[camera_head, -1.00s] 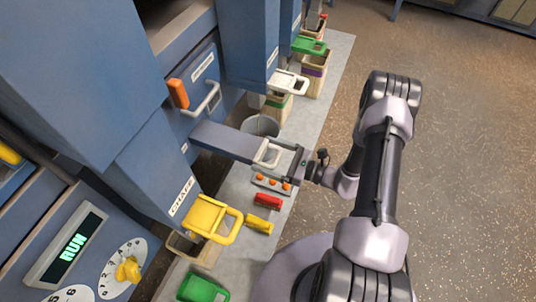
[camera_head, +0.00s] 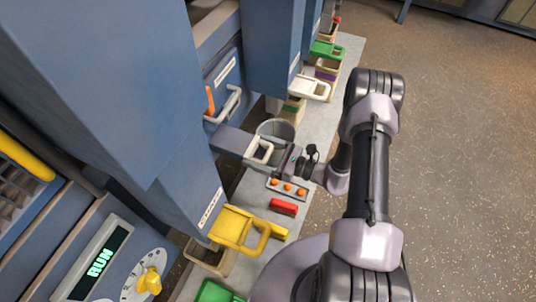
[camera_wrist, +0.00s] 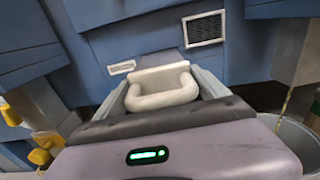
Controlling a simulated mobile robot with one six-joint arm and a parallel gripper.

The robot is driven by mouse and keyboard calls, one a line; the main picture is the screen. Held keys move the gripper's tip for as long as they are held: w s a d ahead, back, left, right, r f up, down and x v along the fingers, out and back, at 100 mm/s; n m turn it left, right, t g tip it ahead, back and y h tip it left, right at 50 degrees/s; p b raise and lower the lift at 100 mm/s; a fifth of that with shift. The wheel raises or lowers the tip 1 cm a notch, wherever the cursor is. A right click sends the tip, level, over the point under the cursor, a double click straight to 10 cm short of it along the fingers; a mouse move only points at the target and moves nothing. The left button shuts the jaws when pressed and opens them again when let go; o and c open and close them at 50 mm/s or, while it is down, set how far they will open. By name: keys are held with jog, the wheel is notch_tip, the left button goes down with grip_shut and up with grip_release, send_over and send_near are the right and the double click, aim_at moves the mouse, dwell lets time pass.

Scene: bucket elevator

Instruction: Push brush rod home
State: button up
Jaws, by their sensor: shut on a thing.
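The brush rod (camera_head: 230,140) is a flat blue-grey bar that sticks out of the blue machine housing toward my arm. A white loop handle (camera_head: 259,151) is at its outer end. My gripper (camera_head: 270,155) is shut on this handle. In the wrist view the handle (camera_wrist: 160,100) stands between the two grey fingers, facing the blue housing wall. A short length of the rod shows outside the housing in the head view; its inner end is hidden inside.
A grey bucket (camera_head: 276,130) stands just behind the rod. Orange buttons on a small box (camera_head: 288,187) and a red block (camera_head: 284,207) lie below my gripper. A display (camera_head: 96,258) reads RUN. Open floor lies right.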

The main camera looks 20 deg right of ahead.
aim_at(270, 154)
jog(key=b+x, duration=0.1)
jog(key=x, duration=1)
jog(key=shift+w+a, duration=0.1)
jog(key=shift+w, duration=0.2)
jog(key=shift+w+a+r, duration=0.15)
jog(key=shift+w, duration=0.05)
jog(key=o, duration=1.7)
jog(key=shift+o, duration=0.3)
jog(key=shift+w+a, duration=0.1)
jog(key=p+v, duration=0.4)
jog(key=v, duration=1.2)
jog(key=shift+s, duration=0.25)
jog(key=shift+s+d, duration=0.3)
jog(key=shift+d, duration=0.1)
